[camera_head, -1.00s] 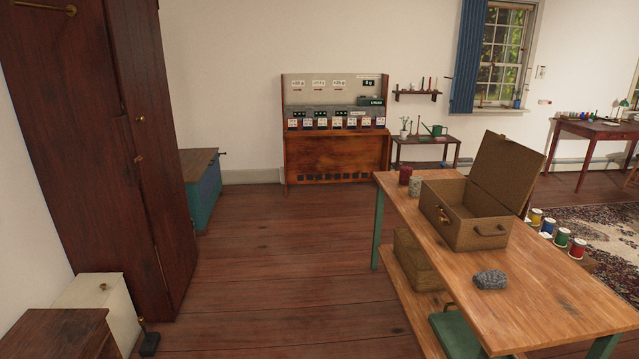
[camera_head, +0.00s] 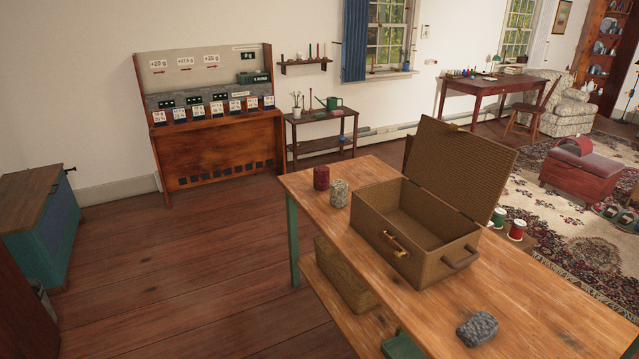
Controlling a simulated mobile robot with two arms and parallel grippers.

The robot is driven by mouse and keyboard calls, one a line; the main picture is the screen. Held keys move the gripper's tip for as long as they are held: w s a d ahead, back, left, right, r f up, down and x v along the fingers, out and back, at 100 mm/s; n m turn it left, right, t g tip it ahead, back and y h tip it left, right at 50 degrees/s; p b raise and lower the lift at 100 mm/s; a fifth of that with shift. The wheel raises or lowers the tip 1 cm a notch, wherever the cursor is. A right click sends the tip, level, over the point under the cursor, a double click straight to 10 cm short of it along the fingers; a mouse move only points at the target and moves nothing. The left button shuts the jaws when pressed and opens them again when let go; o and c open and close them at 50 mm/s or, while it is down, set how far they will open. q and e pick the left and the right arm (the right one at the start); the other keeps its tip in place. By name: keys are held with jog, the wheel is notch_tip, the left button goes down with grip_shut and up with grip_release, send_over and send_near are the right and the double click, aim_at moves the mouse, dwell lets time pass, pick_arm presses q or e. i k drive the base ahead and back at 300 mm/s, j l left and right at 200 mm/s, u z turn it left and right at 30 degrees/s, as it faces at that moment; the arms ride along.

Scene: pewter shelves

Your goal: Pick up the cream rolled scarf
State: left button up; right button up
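A cream, speckled roll (camera_head: 340,193), which looks like the cream rolled scarf, stands upright on the wooden table (camera_head: 313,189) near its far left corner. It is beside a dark red roll (camera_head: 321,177) and left of the open brown wicker case (camera_head: 425,230). A grey rolled item (camera_head: 477,329) lies on its side at the table's near part. Neither of my grippers is in view.
The case's raised lid (camera_head: 465,165) stands over the table's right side. Open wooden floor (camera_head: 200,265) lies left of the table. A blue chest (camera_head: 45,225) is at the far left. A dark side table (camera_head: 320,135) stands by the wall.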

aim_at(338, 189)
jog(key=i+j+z, duration=0.15)
jog(key=z, duration=0.2)
jog(key=i+j+z, duration=0.25)
jog(key=z, duration=0.15)
jog(key=i+j+z, duration=0.15)
jog(key=j+z, duration=0.2)
